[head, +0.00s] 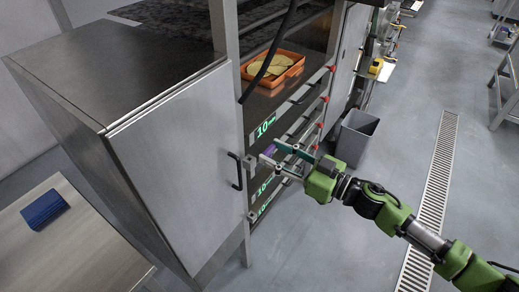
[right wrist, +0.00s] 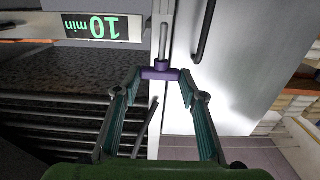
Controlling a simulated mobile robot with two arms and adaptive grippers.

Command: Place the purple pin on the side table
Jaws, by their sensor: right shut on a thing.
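The purple pin (right wrist: 160,73) is between the fingertips of my right gripper (right wrist: 161,82), which is shut on its purple head. A thin silver rod runs on from the head toward the cabinet's door edge in the right wrist view; I cannot tell whether it sits in a fitting there. In the head view the right gripper (head: 271,151) is at the cabinet front, beside the door handle, with a bit of purple between its fingers. A light wooden table (head: 75,268), likely the side table, stands at the lower left. My left gripper is not in view.
The metal cabinet has a steel door (head: 175,160) with a black handle (head: 235,171). Its shelves carry green "10 min" labels (head: 265,127) and an orange tray (head: 283,77). A blue object (head: 43,209) lies on the wooden table. A grey bin (head: 355,137) stands behind the gripper.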

